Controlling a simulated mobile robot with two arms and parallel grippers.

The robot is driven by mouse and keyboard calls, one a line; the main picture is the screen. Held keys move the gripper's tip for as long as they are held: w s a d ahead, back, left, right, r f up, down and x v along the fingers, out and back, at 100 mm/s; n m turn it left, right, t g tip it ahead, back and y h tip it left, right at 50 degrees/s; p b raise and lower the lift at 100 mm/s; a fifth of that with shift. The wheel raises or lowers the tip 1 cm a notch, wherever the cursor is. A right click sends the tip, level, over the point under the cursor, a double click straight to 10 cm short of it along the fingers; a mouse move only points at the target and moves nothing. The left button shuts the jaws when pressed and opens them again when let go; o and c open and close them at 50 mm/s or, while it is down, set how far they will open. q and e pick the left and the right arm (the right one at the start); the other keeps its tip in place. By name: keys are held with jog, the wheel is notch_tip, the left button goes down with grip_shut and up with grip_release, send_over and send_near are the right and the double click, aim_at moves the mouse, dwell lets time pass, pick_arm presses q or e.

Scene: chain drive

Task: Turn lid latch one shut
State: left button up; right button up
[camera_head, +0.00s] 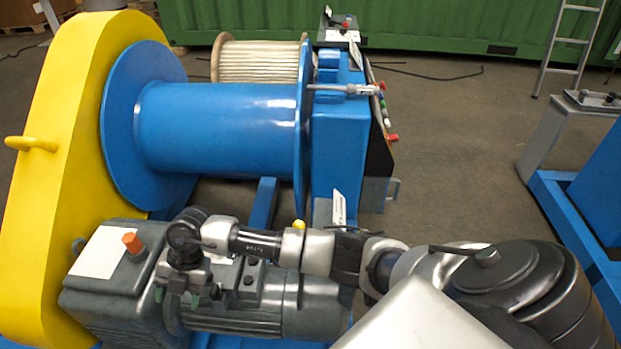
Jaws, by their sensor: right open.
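My right arm comes in from the right across the lower middle. My right gripper (178,294) points down over the near end of the grey motor (240,318) and the grey housing (115,300). Its two fingers are apart, with greenish tips, and nothing shows between them. The tall yellow chain guard (75,110) stands at the left, with a yellow handle (30,144) on its face. I cannot make out lid latch one; it may be hidden or too small to tell. My left gripper is not in view.
An orange cap (132,243) sticks up from the housing, left of my right gripper. The blue drum (220,130) lies behind, with a blue cabinet (338,140) at its right end. Open floor (455,130) lies to the right, before a blue frame (575,215).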

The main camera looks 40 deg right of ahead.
jog(key=s+a+r+m+t+y, duration=0.1)
jog(key=s+a+y, duration=0.1)
jog(key=a+y, duration=0.45)
jog(key=d+f+m+t+h+p, duration=0.2)
jog(key=d+f+m+t+h, duration=0.2)
jog(key=d+f+m+t, duration=0.45)
jog(key=d+f+m+t+h+p, duration=0.25)
jog(key=d+m+t+h, duration=0.35)
jog(key=m, duration=0.5)
jog(key=s+d+f+m+g, duration=0.1)
jog(key=s+d+f+g, duration=0.2)
jog(key=s+f, duration=0.2)
jog(key=s+d+f+m+g+h, duration=0.1)
jog(key=s+d+f+m+g, duration=0.1)
jog(key=s+f, duration=0.4)
jog(key=s+d+f+m+g+p, duration=0.1)
jog(key=s+d+f+g, duration=0.3)
jog(key=s, duration=0.4)
jog(key=shift+s+f+h, duration=0.25)
jog(key=shift+f+h, duration=0.1)
jog(key=shift+f, duration=0.3)
